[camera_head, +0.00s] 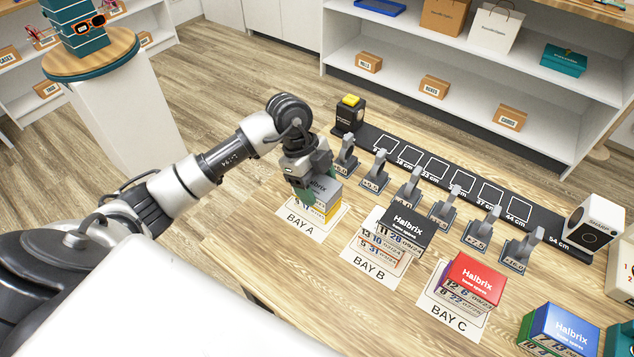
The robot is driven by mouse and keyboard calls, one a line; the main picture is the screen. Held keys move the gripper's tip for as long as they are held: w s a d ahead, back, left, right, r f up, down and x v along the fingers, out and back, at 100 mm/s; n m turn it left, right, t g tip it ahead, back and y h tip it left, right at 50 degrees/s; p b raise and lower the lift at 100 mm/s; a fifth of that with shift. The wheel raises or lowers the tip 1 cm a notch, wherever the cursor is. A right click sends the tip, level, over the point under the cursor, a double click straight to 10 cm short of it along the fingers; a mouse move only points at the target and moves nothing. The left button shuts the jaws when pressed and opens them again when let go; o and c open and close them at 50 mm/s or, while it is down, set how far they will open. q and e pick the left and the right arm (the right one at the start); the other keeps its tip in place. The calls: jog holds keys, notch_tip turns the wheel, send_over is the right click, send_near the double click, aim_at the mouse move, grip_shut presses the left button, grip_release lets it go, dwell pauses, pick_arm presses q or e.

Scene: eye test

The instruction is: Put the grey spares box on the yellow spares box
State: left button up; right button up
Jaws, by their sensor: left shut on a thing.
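The grey spares box (326,189) is in the jaws of my left gripper (306,190) at the mat marked BAY A. The gripper comes down over it from above and hides its left part. The yellow spares box (333,211) is directly below the grey box, on the BAY A mat (300,226). Only a strip of yellow shows under the grey box. The two boxes look touching or nearly so; I cannot tell whether the grey one rests fully on it. My right gripper is not in view.
Right of BAY A, a black-topped stack (407,224) stands on BAY B and a red-topped one (477,278) on BAY C. A blue-topped stack (565,328) is at the front right. Several grey stands (375,171) line a black strip behind. Bare table lies in front.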

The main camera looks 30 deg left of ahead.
pick_arm(q)
jog(key=shift+f, duration=0.15)
jog(key=o, duration=0.7)
jog(key=shift+o, duration=1.3)
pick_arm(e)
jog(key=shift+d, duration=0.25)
pick_arm(q)
jog(key=shift+r, duration=0.25)
jog(key=v, duration=1.2)
jog(key=shift+f, duration=0.1)
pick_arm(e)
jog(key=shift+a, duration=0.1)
